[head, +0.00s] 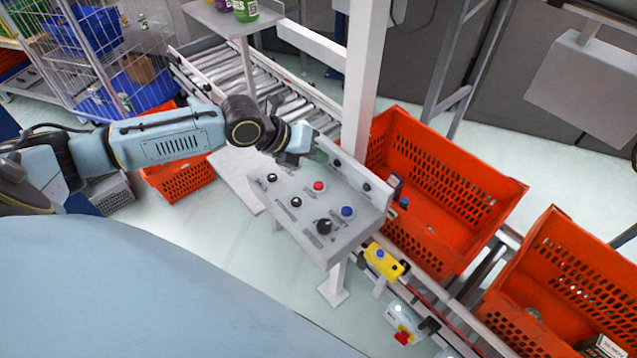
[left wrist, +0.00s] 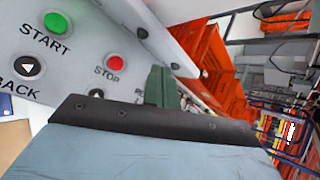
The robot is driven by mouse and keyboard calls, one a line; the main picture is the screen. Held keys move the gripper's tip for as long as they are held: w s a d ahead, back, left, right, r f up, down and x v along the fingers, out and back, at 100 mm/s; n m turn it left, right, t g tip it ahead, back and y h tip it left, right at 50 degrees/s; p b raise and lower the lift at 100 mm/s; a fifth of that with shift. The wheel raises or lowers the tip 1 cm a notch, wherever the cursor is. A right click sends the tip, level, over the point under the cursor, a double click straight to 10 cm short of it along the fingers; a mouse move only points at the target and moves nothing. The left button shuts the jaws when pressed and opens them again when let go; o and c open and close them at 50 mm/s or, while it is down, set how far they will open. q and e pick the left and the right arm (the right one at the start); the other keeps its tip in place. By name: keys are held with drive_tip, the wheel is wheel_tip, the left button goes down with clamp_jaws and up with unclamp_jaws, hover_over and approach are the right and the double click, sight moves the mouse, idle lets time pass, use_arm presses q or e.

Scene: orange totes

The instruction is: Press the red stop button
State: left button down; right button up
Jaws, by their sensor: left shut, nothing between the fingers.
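The red stop button (head: 319,186) is on the sloped grey control panel (head: 275,205), and it also shows in the left wrist view (left wrist: 116,62) above the STOP label. My left gripper (head: 317,154) is over the panel's far left part, up and left of the red button in the head view. Its greenish fingers (left wrist: 161,86) are shut and empty. They appear apart from the red button, to its right in the left wrist view. The green START button (left wrist: 56,23) shows there but is hidden behind the gripper in the head view. My right gripper is not in view.
The panel also has a blue button (head: 347,211), a black knob (head: 324,226) and black buttons (head: 296,202). A white post (head: 362,80) rises behind it. Orange totes (head: 450,195) stand on the conveyor at right. A yellow button box (head: 383,262) is below the panel.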

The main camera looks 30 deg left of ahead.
sight(314, 187)
use_arm(q)
drive_tip(key=shift+w+a+r+m, duration=0.4)
drive_tip(key=shift+a+r, duration=0.05)
drive_tip(key=shift+a, duration=0.2)
drive_tip(key=shift+f, duration=0.15)
wheel_tip(314, 187, down, 9)
drive_tip(key=b, duration=0.7)
drive_tip(key=shift+r, duration=0.2)
idle(1.3)
drive_tip(key=shift+f+b, duration=0.3)
drive_tip(key=shift+f, duration=0.1)
drive_tip(key=shift+f+b, duration=0.4)
drive_tip(key=shift+f, duration=0.1)
idle(0.5)
idle(0.4)
drive_tip(key=shift+r+p, duration=0.65)
drive_tip(key=shift+r, duration=0.25)
